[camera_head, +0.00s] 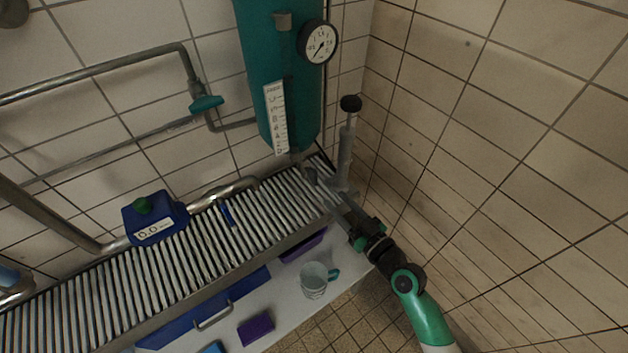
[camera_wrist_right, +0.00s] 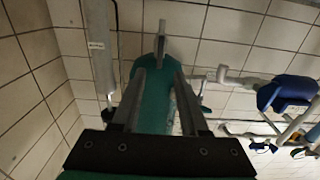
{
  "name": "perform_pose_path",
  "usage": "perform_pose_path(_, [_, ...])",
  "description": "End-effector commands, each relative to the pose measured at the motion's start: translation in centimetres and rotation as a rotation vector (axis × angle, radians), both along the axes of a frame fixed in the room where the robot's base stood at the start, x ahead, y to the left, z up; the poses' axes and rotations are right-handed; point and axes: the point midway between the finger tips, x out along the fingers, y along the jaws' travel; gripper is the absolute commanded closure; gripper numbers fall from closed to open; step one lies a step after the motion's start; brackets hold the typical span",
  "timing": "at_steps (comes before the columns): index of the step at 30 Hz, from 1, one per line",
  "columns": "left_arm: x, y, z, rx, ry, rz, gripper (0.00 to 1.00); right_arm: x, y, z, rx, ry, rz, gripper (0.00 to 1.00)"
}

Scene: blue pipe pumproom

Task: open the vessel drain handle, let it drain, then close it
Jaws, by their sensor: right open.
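The teal vessel (camera_head: 285,75) hangs at the top centre of the head view, with a round pressure gauge (camera_head: 318,42) and a white level scale (camera_head: 277,118). My right gripper (camera_head: 322,181) is below the vessel's bottom end, just above the slatted grate. In the right wrist view its fingers (camera_wrist_right: 160,75) are apart, with the teal vessel (camera_wrist_right: 158,105) showing between and behind them. A narrow grey bar (camera_wrist_right: 162,42) shows just past the fingertips; it may be the drain handle, but I cannot tell. Contact with it is not clear. My left gripper is out of view.
A slatted metal grate (camera_head: 255,215) runs below the vessel. A blue meter box (camera_head: 155,218) sits on a pipe at left. A teal-handled pipe valve (camera_head: 206,103) is on the wall. A black-knobbed upright post (camera_head: 347,140) stands close to my gripper.

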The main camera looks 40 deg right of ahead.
Motion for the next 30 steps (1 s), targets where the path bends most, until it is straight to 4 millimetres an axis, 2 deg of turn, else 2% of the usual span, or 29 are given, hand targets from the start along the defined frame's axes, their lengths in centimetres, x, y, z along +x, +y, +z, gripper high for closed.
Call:
perform_pose_path(9, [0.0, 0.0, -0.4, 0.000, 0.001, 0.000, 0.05, 6.5, -1.0, 0.0, -0.002, -0.003, 0.001, 0.56])
perform_pose_path(15, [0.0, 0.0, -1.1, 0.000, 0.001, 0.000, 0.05, 9.8, -1.5, 0.0, -0.001, -0.002, 0.001, 0.56])
perform_pose_path(19, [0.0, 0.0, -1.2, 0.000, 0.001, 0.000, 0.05, 10.7, -1.7, 0.0, -0.001, -0.001, 0.001, 0.56])
perform_pose_path(26, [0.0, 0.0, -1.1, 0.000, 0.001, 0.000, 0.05, 10.7, -1.7, 0.1, -0.001, -0.001, 0.000, 0.56])
perform_pose_path(30, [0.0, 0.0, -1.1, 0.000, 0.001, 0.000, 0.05, 10.7, -1.7, 0.1, -0.001, -0.001, 0.000, 0.80])
